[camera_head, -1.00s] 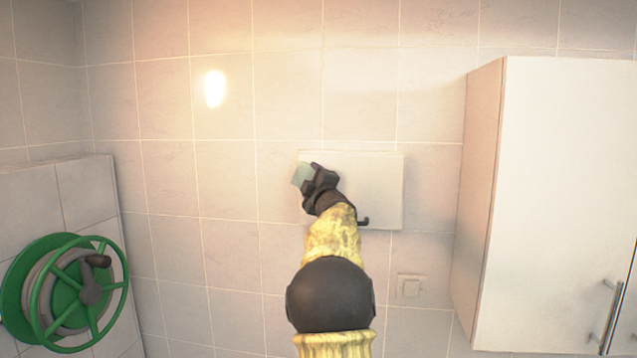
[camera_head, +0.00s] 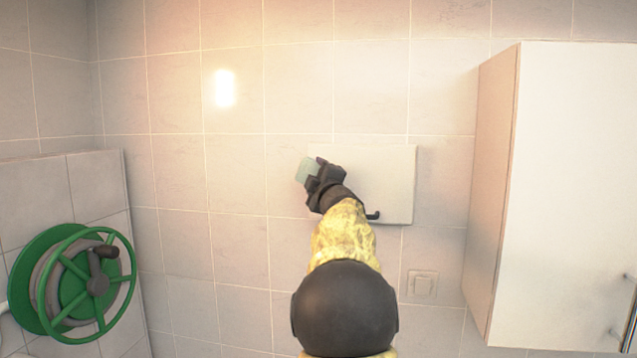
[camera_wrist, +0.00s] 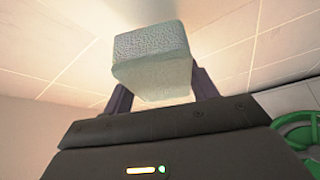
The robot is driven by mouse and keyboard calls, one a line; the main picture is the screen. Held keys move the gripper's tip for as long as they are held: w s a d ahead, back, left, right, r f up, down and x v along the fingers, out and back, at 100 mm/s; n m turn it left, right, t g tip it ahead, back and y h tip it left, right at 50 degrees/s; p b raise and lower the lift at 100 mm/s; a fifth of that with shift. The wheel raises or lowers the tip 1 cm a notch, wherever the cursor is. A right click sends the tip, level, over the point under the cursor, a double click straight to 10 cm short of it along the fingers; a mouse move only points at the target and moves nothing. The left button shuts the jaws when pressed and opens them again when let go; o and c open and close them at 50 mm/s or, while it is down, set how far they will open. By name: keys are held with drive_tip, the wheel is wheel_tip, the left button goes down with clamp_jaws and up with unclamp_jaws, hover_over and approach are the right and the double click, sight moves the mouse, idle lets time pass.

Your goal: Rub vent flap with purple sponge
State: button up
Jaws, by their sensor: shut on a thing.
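A pale green sponge-like block (camera_head: 307,170) is in my gripper (camera_head: 320,176); no purple sponge shows. In the wrist view the block (camera_wrist: 152,60) sits between two dark fingers shut on its sides. A flat off-white panel (camera_head: 385,180), likely the vent flap, is on the tiled wall, with a dark hook-like piece at its lower edge. My gripper is in front of the panel's left part and hides some of it.
A white cabinet (camera_head: 575,190) juts out on the right. A green hose reel (camera_head: 85,285) is on the lower left by a tiled ledge (camera_head: 95,185). A light switch (camera_head: 422,285) is below the panel. The wall left of the panel is bare.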

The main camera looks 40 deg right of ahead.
drive_tip(key=shift+s+a, duration=0.35)
drive_tip(key=shift+a, duration=0.05)
drive_tip(key=shift+s+a+b, duration=1)
drive_tip(key=shift+a+b, duration=0.05)
drive_tip(key=shift+a, duration=0.1)
